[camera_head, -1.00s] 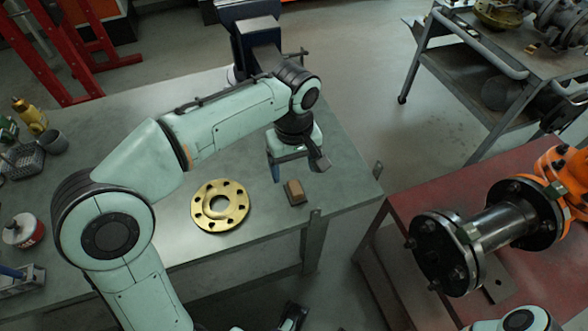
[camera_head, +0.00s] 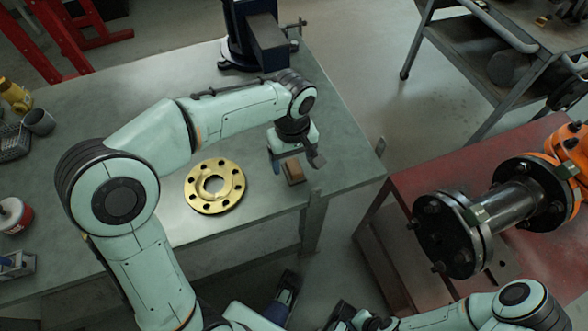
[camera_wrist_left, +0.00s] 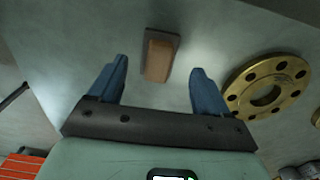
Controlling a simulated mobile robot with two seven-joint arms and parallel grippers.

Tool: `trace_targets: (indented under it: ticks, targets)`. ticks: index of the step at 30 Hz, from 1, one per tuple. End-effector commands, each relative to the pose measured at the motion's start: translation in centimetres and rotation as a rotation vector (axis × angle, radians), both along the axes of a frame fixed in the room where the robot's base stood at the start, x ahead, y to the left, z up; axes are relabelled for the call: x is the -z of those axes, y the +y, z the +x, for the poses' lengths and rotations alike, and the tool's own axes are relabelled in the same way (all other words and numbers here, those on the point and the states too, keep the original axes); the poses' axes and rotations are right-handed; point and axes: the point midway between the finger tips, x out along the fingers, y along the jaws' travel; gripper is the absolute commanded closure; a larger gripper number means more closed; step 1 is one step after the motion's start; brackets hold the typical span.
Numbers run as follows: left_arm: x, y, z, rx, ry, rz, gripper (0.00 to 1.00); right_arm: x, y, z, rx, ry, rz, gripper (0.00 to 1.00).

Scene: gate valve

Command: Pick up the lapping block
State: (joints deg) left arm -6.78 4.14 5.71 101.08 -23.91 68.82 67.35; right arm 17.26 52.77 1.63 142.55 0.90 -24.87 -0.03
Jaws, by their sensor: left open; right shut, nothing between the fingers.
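The lapping block (camera_head: 293,173) is a small tan-brown block with a dark grey base, lying on the workbench near its right front edge. In the left wrist view the block (camera_wrist_left: 158,60) lies ahead of the gap between the blue fingers. My left gripper (camera_head: 296,162) is open above the block, one finger to each side of it in the head view. In the left wrist view the left gripper (camera_wrist_left: 159,68) holds nothing. My right gripper (camera_head: 287,284) is low at the bottom of the head view, in front of the bench, shut and empty.
A brass flange ring (camera_head: 215,186) lies left of the block and shows in the left wrist view (camera_wrist_left: 266,88). A vise (camera_head: 258,38) stands at the bench's back. A red table (camera_head: 400,192) with a flanged pipe (camera_head: 500,205) is at right. The bench (camera_head: 345,150) is bare right of the block.

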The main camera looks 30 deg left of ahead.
Motion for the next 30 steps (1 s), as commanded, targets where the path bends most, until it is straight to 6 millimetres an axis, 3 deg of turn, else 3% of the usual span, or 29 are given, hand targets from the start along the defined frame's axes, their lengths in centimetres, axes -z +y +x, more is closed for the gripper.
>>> trace_targets:
  ticks: [1, 6, 15, 22, 23, 30]
  targets:
    - [1.2, -0.1, 0.0, 0.001, 0.004, 0.000, 0.22, 0.5, 0.0, 0.1, 0.001, -0.003, 0.000, 1.00]
    - [3.2, -0.2, 0.1, 0.001, 0.002, 0.001, 0.22, 1.0, -0.2, 0.7, 0.007, -0.021, -0.007, 1.00]
    - [3.5, -0.2, 0.1, 0.001, 0.000, 0.000, 0.22, 1.1, -0.3, 0.9, 0.009, -0.026, -0.009, 1.00]
    - [3.5, -0.2, 0.1, 0.001, 0.000, 0.000, 0.95, 1.1, -0.3, 0.9, 0.009, -0.026, -0.009, 1.00]
    - [3.5, -0.2, 0.1, 0.001, -0.001, 0.000, 1.00, 1.1, -0.3, 0.9, 0.009, -0.026, -0.009, 1.00]
    - [3.3, -0.2, 0.1, 0.001, -0.002, -0.001, 1.00, 1.0, -0.3, 0.9, 0.009, -0.025, -0.009, 1.00]
